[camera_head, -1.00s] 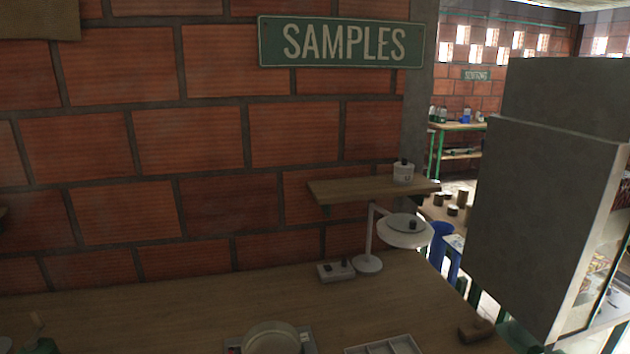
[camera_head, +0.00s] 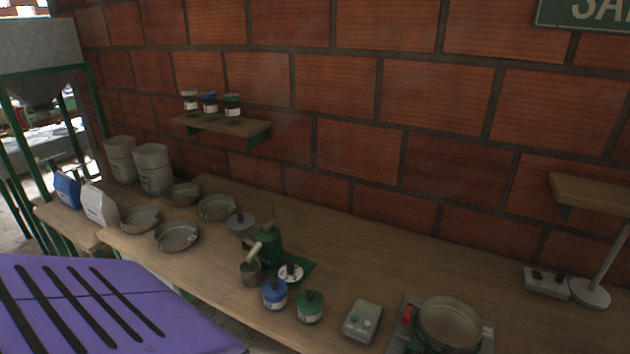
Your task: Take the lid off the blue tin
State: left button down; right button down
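A small blue tin (camera_head: 274,296) with a pale label stands near the front edge of the long wooden bench, low in the middle of the head view. Its dark-knobbed lid (camera_head: 274,284) is on it. A similar green tin (camera_head: 310,308) stands just to its right. A blue-banded jar (camera_head: 210,104) also stands on the wall shelf, between two others. Neither of my grippers shows in the view.
The wooden bench (camera_head: 385,247) runs along the brick wall. A green grinder (camera_head: 267,243), small cup (camera_head: 250,271), several shallow pans (camera_head: 176,235), a grey device (camera_head: 362,321) and a large pan (camera_head: 449,323) stand on it. A purple slotted surface (camera_head: 100,305) fills the lower left.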

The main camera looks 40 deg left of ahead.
aim_at(273, 289)
jog(key=u, duration=1.7)
jog(key=i+j, duration=0.1)
jog(key=j, duration=0.35)
